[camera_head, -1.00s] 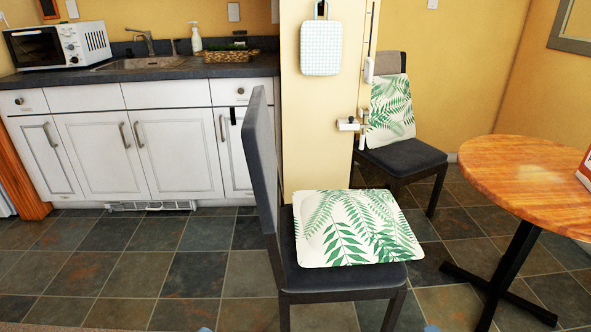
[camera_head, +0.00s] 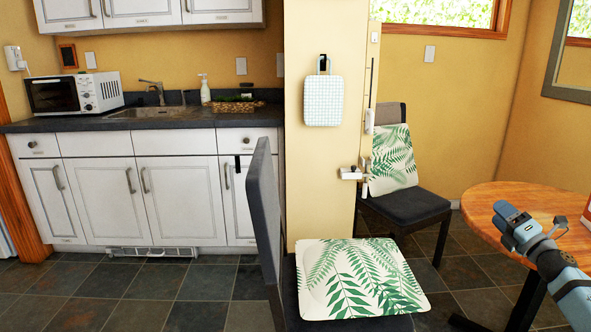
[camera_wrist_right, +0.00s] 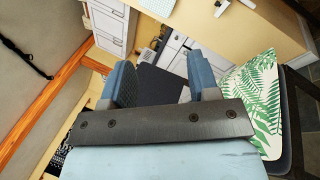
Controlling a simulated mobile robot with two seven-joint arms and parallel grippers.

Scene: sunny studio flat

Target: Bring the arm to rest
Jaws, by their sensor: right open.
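My right gripper (camera_head: 532,217) is in the head view at the right, in front of the round wooden table. It is blue and dark grey, and its arm comes in from the lower right corner. In the right wrist view its two blue fingers (camera_wrist_right: 160,80) stand apart with nothing between them. My left gripper is in neither view.
The round wooden table (camera_head: 482,200) is at the right. A dark chair (camera_head: 262,210) with a leaf-print cushion (camera_head: 350,280) stands in front, and another chair (camera_head: 410,207) is behind. White cabinets (camera_head: 130,190) line the left wall. Tiled floor is clear at lower left.

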